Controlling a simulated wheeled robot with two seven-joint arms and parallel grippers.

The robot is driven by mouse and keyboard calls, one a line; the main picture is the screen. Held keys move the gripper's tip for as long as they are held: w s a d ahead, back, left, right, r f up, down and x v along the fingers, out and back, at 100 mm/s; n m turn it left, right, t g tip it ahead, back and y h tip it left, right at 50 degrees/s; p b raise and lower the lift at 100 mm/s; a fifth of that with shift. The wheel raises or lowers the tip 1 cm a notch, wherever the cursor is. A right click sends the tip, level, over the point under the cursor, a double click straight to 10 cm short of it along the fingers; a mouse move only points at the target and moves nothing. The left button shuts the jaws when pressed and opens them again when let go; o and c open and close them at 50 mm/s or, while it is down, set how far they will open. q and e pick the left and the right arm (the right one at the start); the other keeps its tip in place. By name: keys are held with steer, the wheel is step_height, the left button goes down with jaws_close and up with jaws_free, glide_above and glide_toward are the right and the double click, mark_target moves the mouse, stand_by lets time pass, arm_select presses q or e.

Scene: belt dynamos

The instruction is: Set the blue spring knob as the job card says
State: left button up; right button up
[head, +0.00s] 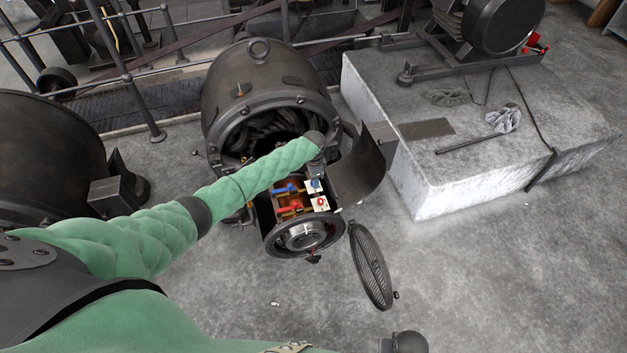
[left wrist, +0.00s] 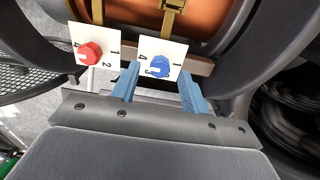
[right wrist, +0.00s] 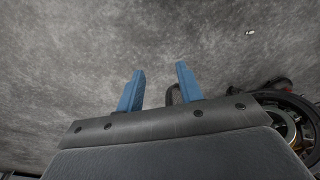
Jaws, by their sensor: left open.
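The blue spring knob (left wrist: 160,67) sits on a white numbered plate (left wrist: 178,50) in the left wrist view; 1, 3 and 4 are readable. A pale mark shows at its lower left; its exact setting is hard to tell. In the head view the knob (head: 316,183) is small, below the end of my left arm. My left gripper (left wrist: 159,69) is open, one finger on each side of the blue knob; I cannot tell whether they touch it. My right gripper (right wrist: 159,70) is open and empty above the floor. I cannot make out a job card.
A red knob (left wrist: 90,53) on its own white plate is beside the blue one.

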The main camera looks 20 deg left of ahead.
arm_select(q)
step_height(320, 180, up, 5)
steer(key=shift+r+b, duration=0.1)
steer(key=shift+b, duration=0.35)
steer(key=shift+r, duration=0.6)
arm_select(e)
steer(key=shift+w+a+r, duration=0.15)
steer(key=shift+w+r, duration=0.05)
steer(key=shift+r, duration=1.2)
steer(key=shift+w+a+r, duration=0.15)
steer(key=shift+r, duration=1.2)
